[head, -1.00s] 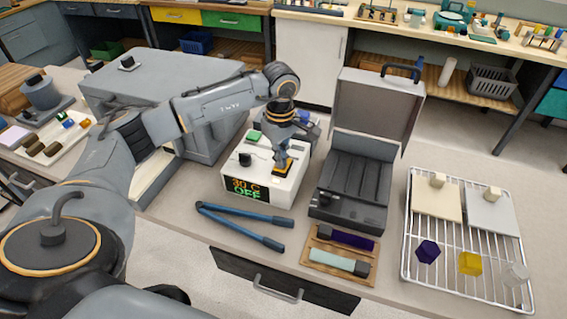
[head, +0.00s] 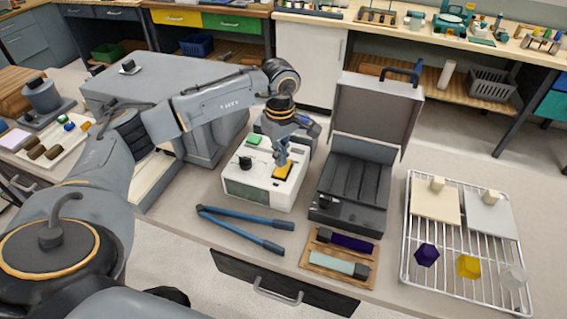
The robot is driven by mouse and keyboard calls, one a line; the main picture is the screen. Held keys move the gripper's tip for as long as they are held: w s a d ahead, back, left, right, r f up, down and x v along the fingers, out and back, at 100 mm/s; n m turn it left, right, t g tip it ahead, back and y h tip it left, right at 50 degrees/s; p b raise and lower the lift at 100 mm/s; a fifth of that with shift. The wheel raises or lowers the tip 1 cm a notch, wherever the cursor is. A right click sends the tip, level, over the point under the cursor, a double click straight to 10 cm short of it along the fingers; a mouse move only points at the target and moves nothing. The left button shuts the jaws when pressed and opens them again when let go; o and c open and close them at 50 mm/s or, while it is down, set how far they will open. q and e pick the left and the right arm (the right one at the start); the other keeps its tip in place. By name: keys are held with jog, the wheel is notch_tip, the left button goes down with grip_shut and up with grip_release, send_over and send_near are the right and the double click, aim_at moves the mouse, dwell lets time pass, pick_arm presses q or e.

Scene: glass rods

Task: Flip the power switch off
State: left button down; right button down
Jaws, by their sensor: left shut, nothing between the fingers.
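The white control box (head: 262,193) stands on the bench, with a dark knob (head: 245,163), a green button (head: 254,139) and a yellow-edged switch (head: 283,171) on its top. The display (head: 246,193) on its front face is dark, with no lit text. My left gripper (head: 283,160) is shut and points down over the switch, its tips at or just above it; I cannot tell if they touch. It hides part of the switch. My right gripper is not in view.
An open grey case (head: 349,190) stands close on the right. A wire rack (head: 408,250) is at the right, and a large grey machine (head: 160,80) stands behind my left arm.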

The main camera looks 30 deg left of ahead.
aim_at(281, 171)
pick_arm(q)
jog(key=shift+r+p, duration=1.1)
jog(key=shift+r, duration=1.2)
jog(key=shift+s+f, duration=0.1)
jog(key=shift+f, duration=0.05)
